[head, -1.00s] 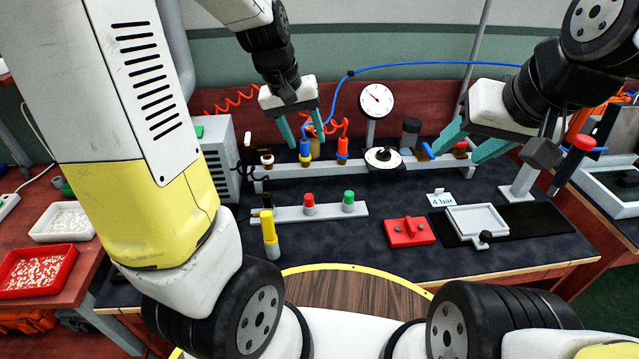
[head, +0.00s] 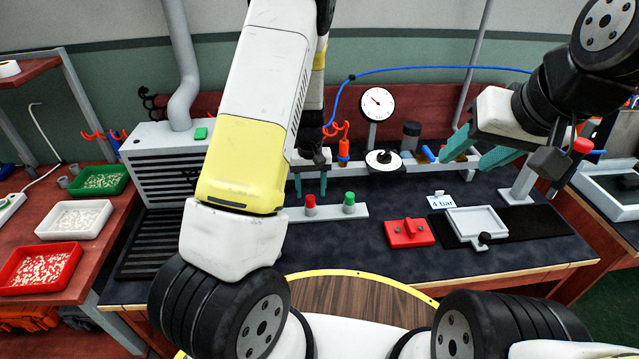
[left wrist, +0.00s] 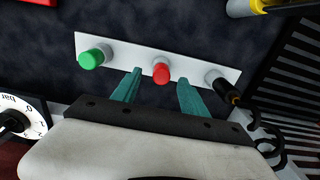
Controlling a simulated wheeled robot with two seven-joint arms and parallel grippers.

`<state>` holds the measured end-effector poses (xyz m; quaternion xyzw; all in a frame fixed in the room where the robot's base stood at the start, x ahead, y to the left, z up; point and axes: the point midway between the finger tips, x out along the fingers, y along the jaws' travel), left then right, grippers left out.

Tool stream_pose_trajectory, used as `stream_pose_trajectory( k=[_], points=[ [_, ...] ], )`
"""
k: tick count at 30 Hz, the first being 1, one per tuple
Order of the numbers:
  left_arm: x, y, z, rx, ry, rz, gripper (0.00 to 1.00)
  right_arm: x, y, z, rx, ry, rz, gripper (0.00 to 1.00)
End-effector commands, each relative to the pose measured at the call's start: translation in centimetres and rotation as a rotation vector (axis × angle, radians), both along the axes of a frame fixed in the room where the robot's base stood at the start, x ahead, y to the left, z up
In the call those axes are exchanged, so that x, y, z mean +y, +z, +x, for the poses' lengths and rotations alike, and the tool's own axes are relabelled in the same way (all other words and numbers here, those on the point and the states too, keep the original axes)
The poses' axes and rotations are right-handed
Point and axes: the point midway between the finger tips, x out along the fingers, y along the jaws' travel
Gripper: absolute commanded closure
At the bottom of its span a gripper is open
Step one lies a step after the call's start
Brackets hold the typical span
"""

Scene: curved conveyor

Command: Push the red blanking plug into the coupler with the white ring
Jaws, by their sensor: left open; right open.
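The red blanking plug (head: 310,202) stands upright on a pale rack (head: 333,213) beside a green plug (head: 349,198). My left gripper (head: 311,182) is open, pointing down just behind and above the red plug. In the left wrist view the red plug (left wrist: 161,73) shows between the two teal fingertips (left wrist: 159,80), with gaps on both sides; I see no contact. The coupler with the white ring is hidden behind my left arm in the head view. My right gripper (head: 460,160) is open and empty near the right part of the rear rail.
A red block (head: 409,232) and a grey frame (head: 476,222) lie right.

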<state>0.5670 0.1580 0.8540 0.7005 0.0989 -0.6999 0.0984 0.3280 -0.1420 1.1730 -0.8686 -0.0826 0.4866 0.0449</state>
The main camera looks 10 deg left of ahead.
Motion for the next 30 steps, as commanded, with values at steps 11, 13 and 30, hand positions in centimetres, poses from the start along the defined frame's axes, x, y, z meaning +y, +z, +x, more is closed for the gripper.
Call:
stream_pose_trajectory(
  k=[11, 13, 30],
  points=[
    [0.4, -3.5, 0.2, 0.001, 0.0, -0.001, 0.49, 0.0, 0.0, 0.0, 0.0, 0.0, 0.0, 0.49],
    [0.4, -3.5, 0.2, 0.001, 0.0, -0.001, 0.49, 0.0, 0.0, 0.0, 0.0, 0.0, 0.0, 0.49],
    [0.4, -3.4, 0.2, 0.001, 0.0, -0.001, 1.0, 0.0, 0.0, 0.0, 0.0, 0.0, 0.0, 0.49]
  ],
)
